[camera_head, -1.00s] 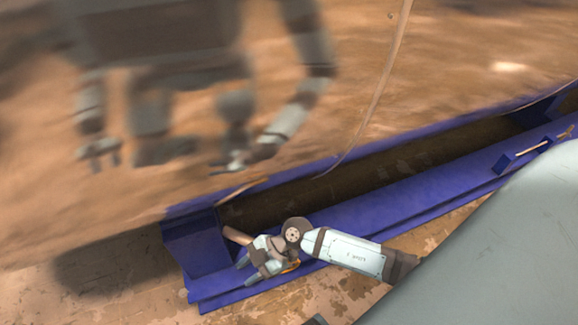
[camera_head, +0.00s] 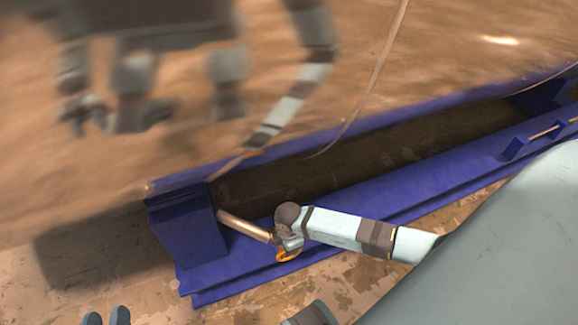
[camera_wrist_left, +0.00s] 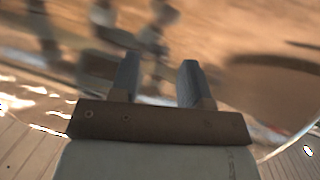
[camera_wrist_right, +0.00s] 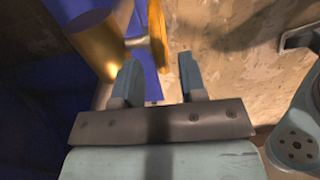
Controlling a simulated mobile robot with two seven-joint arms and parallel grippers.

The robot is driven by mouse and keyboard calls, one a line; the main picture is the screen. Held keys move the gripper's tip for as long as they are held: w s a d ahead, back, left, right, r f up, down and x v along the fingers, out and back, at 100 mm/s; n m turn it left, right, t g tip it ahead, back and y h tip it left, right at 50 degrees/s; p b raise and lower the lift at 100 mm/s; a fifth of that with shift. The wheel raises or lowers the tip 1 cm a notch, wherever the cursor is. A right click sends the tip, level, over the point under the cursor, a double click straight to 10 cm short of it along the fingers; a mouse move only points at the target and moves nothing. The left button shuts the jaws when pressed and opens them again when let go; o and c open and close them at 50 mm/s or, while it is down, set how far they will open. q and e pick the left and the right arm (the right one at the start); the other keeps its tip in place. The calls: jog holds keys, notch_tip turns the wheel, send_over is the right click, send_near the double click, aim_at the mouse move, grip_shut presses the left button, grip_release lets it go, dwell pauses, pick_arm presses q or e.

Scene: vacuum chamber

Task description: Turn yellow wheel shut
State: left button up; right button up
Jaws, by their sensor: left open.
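The yellow wheel (camera_head: 287,254) shows as a small orange-yellow rim at the end of a copper-coloured pipe (camera_head: 245,226), partly covered by my right arm. In the right wrist view the wheel (camera_wrist_right: 157,36) is nearly edge-on, on a short stem from the pipe (camera_wrist_right: 98,45). My right gripper (camera_wrist_right: 158,60) is open, with the wheel's near edge in line with the gap between its fingers; I cannot tell whether they touch. My left gripper (camera_head: 106,316) is open and empty at the bottom left, well away from the wheel.
A blue frame (camera_head: 190,235) runs diagonally under the large shiny brown chamber wall (camera_head: 420,70), which mirrors my body. The mottled brown floor (camera_head: 120,280) is bare at lower left.

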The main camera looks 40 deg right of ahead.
jog(key=b, duration=0.1)
send_over(289, 259)
jog(key=f, duration=0.4)
jog(key=shift+w+d, duration=0.2)
jog(key=shift+w, duration=0.1)
jog(key=shift+f, duration=0.35)
pick_arm(q)
jog(key=r, duration=0.1)
jog(key=d+r+t+h, duration=0.1)
jog(key=r, duration=0.1)
jog(key=shift+w+d+r+t, duration=0.1)
jog(key=shift+w+r+t, duration=0.05)
jog(key=shift+t, duration=0.15)
pick_arm(e)
grip_shut()
